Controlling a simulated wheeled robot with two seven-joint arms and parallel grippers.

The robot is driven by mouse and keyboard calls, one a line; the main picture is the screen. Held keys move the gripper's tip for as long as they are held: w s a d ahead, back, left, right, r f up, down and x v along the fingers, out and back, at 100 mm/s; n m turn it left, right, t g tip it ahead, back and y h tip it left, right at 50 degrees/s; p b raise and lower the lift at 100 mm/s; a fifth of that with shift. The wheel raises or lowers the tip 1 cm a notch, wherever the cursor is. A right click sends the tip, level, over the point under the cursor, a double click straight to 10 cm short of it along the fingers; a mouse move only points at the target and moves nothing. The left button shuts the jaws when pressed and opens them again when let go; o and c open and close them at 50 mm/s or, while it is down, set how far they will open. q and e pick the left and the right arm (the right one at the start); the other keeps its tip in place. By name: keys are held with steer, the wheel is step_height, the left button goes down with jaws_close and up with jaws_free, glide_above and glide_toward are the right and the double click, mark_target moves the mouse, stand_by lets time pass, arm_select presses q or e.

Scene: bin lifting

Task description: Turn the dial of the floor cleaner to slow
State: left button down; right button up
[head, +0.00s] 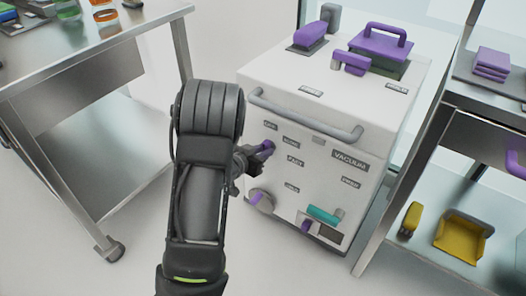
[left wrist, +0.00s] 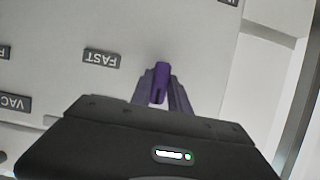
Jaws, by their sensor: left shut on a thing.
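The floor cleaner (head: 330,130) is a white box-shaped machine with a front panel marked VACUUM. Its purple dial (head: 266,147) is at the panel's upper left, beside small labels; one seems to read SLOW (head: 291,142) and one FAST (head: 295,160). My left gripper (head: 252,156) is at the dial, its fingers partly hidden by my arm. In the left wrist view the fingers are shut on the purple dial (left wrist: 161,82), one on each side. The FAST label (left wrist: 101,58) appears upside down there. The dial's exact pointing is unclear. My right gripper is not in view.
A grey bar handle (head: 305,120) crosses the panel's top. Below are a round knob with a purple lever (head: 256,197) and a teal handle (head: 323,215). A metal table (head: 95,65) stands left, and a shelf (head: 470,200) with a yellow dustpan (head: 463,235) stands right.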

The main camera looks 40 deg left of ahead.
arm_select(q)
steer(key=shift+d+f+m+t+y+b, duration=0.1)
steer(key=shift+d+m+t+y+b, duration=0.05)
steer(key=shift+m+y+b, duration=1.35)
steer(key=shift+d+f+m+t+y+b, duration=0.15)
steer(key=shift+m+y+b, duration=0.85)
steer(key=shift+m, duration=0.9)
steer(key=c, duration=1.2)
jaws_free()
steer(key=shift+r, duration=0.1)
steer(key=shift+c, duration=0.2)
steer(key=shift+s, duration=0.1)
